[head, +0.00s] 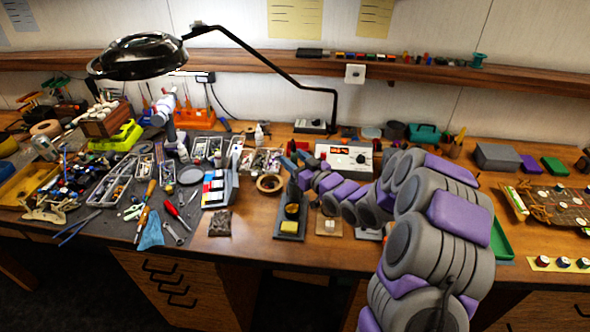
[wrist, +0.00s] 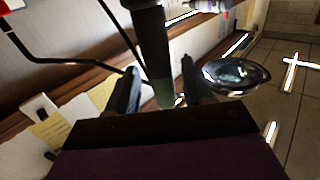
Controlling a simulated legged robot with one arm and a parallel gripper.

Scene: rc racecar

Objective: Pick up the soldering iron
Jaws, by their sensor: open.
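My gripper (head: 291,163) reaches left over the bench in front of the soldering station (head: 345,157), above a dark stand (head: 290,235) with a yellow sponge. In the wrist view, my gripper (wrist: 162,72) is open. A dark rod with a greenish end, which looks like the soldering iron's handle (wrist: 153,45), runs between the two fingers. Gaps show on both sides of it, so the fingers are not closed on it. In the head view the iron is hard to make out beside my fingers, and its tip is hidden.
A tape roll (head: 270,183) and a blue-white box (head: 217,190) lie left of the stand. A green tray (head: 502,238) is to the right. Tools crowd the left mat.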

